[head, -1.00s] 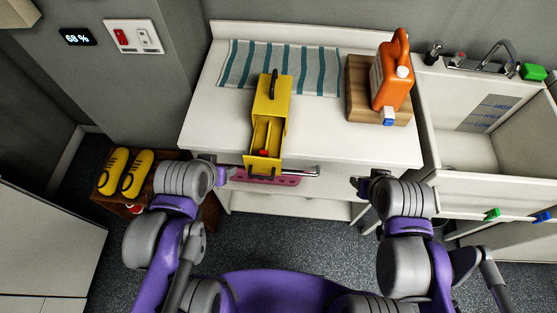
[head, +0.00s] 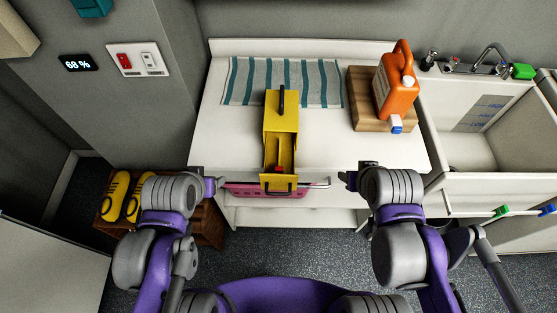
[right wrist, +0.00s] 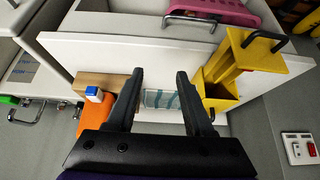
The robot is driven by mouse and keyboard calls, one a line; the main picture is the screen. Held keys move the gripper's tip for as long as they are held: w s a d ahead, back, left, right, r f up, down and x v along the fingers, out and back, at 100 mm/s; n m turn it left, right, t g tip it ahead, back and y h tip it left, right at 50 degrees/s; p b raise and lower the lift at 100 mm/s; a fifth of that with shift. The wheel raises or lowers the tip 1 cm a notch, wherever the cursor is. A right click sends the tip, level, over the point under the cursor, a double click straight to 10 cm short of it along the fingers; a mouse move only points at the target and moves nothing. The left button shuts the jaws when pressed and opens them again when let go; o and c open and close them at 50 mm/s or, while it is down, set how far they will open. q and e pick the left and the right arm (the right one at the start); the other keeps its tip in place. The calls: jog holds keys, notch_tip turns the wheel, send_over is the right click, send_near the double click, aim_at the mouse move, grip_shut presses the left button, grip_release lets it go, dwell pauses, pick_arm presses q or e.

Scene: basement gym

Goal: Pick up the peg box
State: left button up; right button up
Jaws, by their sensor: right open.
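The yellow box (head: 281,112), which I take to be the peg box, stands on the white worktop near its front edge. It has a black handle on top, a second dark handle at the front and an open front compartment with a small red item. It also shows in the right wrist view (right wrist: 219,94), to the right of my fingers. My right gripper (right wrist: 158,74) is open and empty, in front of the worktop, right of the box (head: 350,179). My left gripper (head: 214,187) is left of the box, apart from it; its fingers are too small to read.
A pink basket (head: 240,189) sits at the worktop's front, below the box. A striped cloth (head: 240,82) lies behind the box. An orange jug (head: 397,92) stands on a wooden board (head: 364,92) at right, beside a sink (head: 520,135). Yellow shoes (head: 116,196) are at left.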

jog(key=w+a+r+g+b, duration=0.1)
jog(key=w+a+r+b, duration=0.1)
jog(key=w+a+r, duration=0.3)
jog(key=w+a+r+b, duration=0.1)
jog(key=w+r, duration=0.1)
jog(key=w, duration=0.5)
jog(key=y+b, duration=0.2)
jog(key=b, duration=0.1)
send_near(282, 93)
jog(key=shift+m+g, duration=0.4)
jog(key=w+f, duration=0.2)
jog(key=f, duration=0.1)
jog(key=shift+w+a, duration=0.4)
jog(key=shift+s+x, duration=0.2)
jog(key=shift+x, duration=2.55)
pick_arm(q)
jog(key=s+f+g, duration=0.1)
jog(key=s+f, duration=0.3)
jog(key=f, duration=0.5)
jog(key=shift+s+f, duration=0.25)
pick_arm(e)
jog(key=shift+d, duration=0.1)
grip_shut()
